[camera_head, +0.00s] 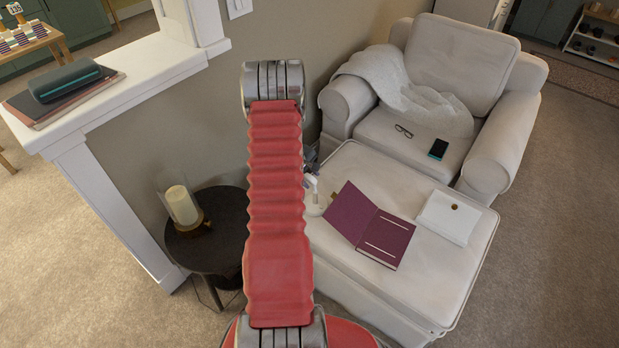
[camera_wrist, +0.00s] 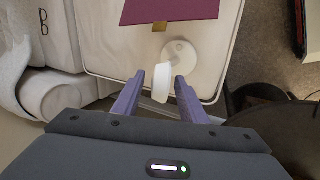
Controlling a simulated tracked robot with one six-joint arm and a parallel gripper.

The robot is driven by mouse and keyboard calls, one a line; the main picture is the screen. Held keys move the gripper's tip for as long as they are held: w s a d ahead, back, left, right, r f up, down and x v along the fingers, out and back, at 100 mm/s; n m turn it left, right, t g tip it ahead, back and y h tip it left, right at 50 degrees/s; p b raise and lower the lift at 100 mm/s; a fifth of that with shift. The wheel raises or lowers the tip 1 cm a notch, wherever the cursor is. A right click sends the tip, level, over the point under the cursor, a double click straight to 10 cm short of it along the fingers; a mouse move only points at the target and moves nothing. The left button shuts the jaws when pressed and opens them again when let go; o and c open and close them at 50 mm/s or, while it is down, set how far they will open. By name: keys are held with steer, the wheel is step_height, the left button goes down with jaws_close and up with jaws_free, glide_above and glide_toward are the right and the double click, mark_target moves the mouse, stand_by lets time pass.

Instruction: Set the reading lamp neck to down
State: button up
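The white reading lamp stands on the ottoman (camera_head: 345,285). Its round base (camera_head: 314,208) shows just right of my red arm in the head view, with a short white part above it. In the wrist view the base (camera_wrist: 181,60) lies beyond my fingertips, and the white lamp head (camera_wrist: 161,82) sits between the two purple fingers. My gripper (camera_wrist: 160,80) is open around the lamp head, with a visible gap at the left finger; the right finger is very near or touching it. The arm hides most of the gripper in the head view. The neck's angle is hard to tell.
An open purple book (camera_head: 372,226) and a white box (camera_head: 449,217) lie on the ottoman. An armchair (camera_head: 465,60) with a grey throw (camera_head: 400,85) stands behind. A dark side table (camera_head: 225,235) with a candle holder (camera_head: 183,208) is at left, by a half wall.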

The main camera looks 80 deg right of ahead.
steer(key=shift+c, duration=0.2)
jaws_close()
stand_by(0.3)
